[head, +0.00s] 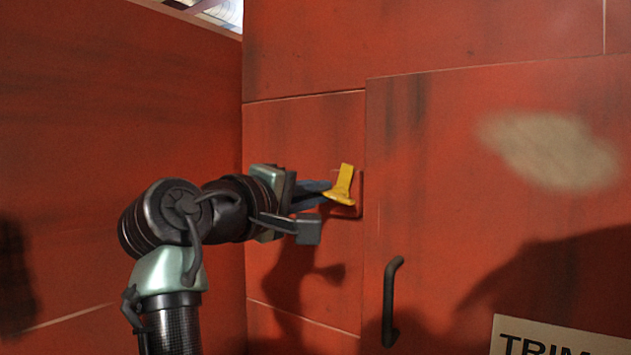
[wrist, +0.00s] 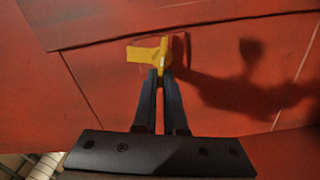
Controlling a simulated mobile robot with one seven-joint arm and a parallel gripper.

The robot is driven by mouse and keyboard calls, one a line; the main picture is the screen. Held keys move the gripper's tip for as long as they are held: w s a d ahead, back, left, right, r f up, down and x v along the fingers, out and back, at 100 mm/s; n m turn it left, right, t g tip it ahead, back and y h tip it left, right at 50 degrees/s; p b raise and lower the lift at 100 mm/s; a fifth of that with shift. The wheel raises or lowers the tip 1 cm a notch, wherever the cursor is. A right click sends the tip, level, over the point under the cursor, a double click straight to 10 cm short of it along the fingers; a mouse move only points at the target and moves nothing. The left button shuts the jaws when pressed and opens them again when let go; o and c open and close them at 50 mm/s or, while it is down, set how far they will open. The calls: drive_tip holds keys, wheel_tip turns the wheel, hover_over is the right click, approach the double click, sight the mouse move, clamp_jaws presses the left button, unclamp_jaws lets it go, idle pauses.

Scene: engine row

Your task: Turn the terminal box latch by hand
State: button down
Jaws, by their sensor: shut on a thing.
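The yellow latch (head: 344,184) sits on a small red mount on the red panel, beside the left edge of the door. In the head view its paddle points up and its lower end spreads to the left. My gripper (head: 326,192) reaches it from the left, with the dark fingers at its lower part. In the wrist view the yellow latch (wrist: 149,54) lies at the fingertips, and my gripper (wrist: 161,76) is shut on its near end. The exact contact between the fingers is partly hidden.
A red door (head: 470,180) with a dark bar handle (head: 391,302) is right of the latch. A sign (head: 555,338) reading "TRIM", cut off by the frame, is at lower right. A red wall (head: 70,150) stands close on the left, beside my arm.

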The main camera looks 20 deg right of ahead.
drive_tip(key=shift+d+r+n+p, duration=0.1)
drive_tip(key=shift+n+p, duration=0.3)
drive_tip(key=shift+n, duration=1.2)
drive_tip(key=c, duration=1.3)
unclamp_jaws()
drive_tip(key=shift+c, duration=0.2)
drive_tip(key=o, duration=0.4)
drive_tip(key=shift+w+d+f, duration=0.15)
drive_tip(key=shift+d+f, duration=0.15)
drive_tip(key=shift+c, duration=0.2)
drive_tip(key=shift+a, duration=0.2)
